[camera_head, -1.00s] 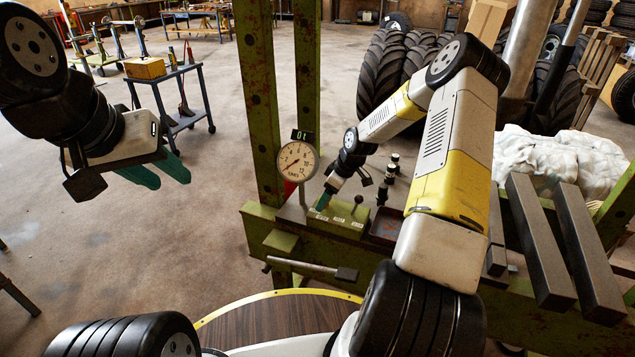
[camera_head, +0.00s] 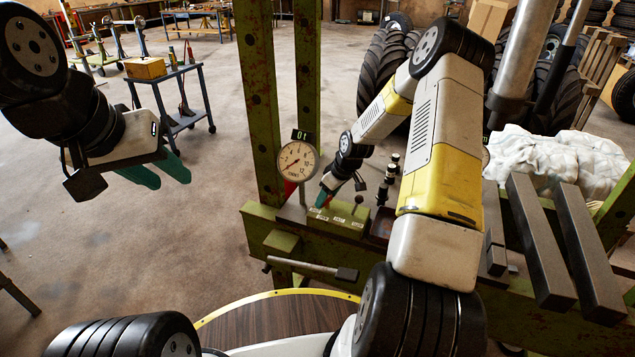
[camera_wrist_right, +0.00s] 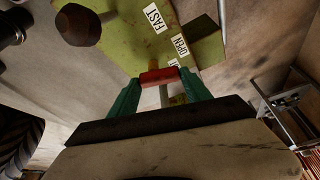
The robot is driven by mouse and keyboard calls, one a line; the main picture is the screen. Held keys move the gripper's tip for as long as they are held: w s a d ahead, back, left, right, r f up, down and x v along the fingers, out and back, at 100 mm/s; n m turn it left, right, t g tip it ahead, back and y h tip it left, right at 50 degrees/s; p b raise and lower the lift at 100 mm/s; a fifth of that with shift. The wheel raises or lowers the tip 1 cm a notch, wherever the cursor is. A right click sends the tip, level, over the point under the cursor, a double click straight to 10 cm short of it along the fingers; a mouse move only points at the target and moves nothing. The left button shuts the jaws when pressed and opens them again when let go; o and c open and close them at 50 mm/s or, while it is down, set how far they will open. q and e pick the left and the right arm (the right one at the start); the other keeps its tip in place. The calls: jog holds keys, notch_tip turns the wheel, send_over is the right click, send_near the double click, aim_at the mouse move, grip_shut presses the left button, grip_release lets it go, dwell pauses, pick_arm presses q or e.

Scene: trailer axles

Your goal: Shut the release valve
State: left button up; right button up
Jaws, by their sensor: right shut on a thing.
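The release valve's red handle (camera_wrist_right: 160,76) is between the green fingers of my right gripper (camera_wrist_right: 160,90) in the right wrist view. The gripper is shut on it. A pale stem shows below the handle. The green valve block (camera_head: 345,222) carries white labels; FAST and OPEN are readable in the wrist view. In the head view my right gripper (camera_head: 322,199) is at the left end of this block, and the handle is mostly hidden there. My left gripper (camera_head: 168,178) is open and empty, over the floor at the left.
A round gauge (camera_head: 298,160) stands on the press frame (camera_head: 264,120), close left of my right gripper. A dark-knobbed lever (camera_head: 358,200) rises from the block, right of the gripper. Grey steel bars (camera_head: 540,240) lie at the right. Open floor surrounds my left gripper.

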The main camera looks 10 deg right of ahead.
jog(key=m, duration=0.2)
jog(key=m+h, duration=0.1)
jog(key=m, duration=0.1)
jog(key=m+t+h, duration=0.1)
jog(key=m, duration=0.1)
jog(key=shift+w+a, duration=0.15)
jog(key=shift+a, duration=0.15)
jog(key=m+h, duration=0.1)
jog(key=m, duration=0.2)
jog(key=m+h, duration=0.1)
jog(key=m, duration=0.2)
jog(key=shift+w+m+h, duration=0.2)
jog(key=shift+m+h, duration=0.2)
jog(key=shift+g, duration=0.3)
jog(key=o, duration=1.4)
jog(key=shift+c, duration=0.2)
jog(key=shift+a, duration=0.1)
jog(key=shift+r, duration=0.25)
jog(key=s+a, duration=0.5)
jog(key=s, duration=0.6)
jog(key=shift+a+r, duration=0.25)
